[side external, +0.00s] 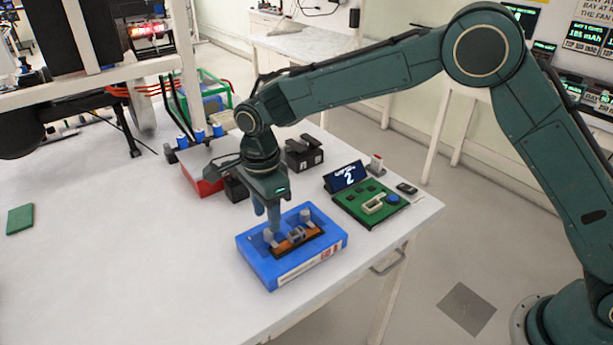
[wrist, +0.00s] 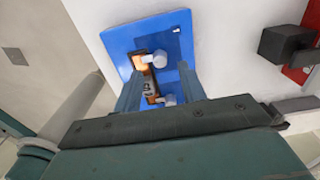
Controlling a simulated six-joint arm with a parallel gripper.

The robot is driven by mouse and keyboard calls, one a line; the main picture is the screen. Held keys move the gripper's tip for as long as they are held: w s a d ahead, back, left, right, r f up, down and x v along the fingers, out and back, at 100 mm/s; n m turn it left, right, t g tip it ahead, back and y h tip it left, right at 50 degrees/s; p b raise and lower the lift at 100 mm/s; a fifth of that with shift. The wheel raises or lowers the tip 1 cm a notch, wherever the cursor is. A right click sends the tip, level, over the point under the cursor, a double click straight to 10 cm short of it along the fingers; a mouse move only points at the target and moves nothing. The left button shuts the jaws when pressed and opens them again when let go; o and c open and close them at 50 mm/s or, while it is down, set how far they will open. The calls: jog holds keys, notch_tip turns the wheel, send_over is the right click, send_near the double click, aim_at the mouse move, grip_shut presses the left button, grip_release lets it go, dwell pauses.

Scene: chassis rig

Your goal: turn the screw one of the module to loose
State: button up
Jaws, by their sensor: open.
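The module (side external: 300,240) is an orange-brown strip with dark parts, lying in a blue tray (side external: 283,270) near the table's front edge. It also shows in the wrist view (wrist: 151,91). Two pale grey screw knobs stand at it: one at the right (side external: 305,215) and one at the left (side external: 268,238). In the wrist view they are the upper knob (wrist: 159,60) and the lower knob (wrist: 167,99). No mark shows which is screw one. My gripper (side external: 267,222) points down over the tray's left part, close to the left knob. Its fingers (wrist: 160,80) are apart and hold nothing.
A green board (side external: 371,205) with a pale handle-like part and a blue button lies right of the tray, with a display (side external: 345,177) reading 2 behind it. A red bin (side external: 200,180) and black blocks (side external: 304,154) stand behind. The table's left side is mostly clear.

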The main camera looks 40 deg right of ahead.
aim_at(271, 238)
jog(key=shift+f, duration=2)
grip_shut()
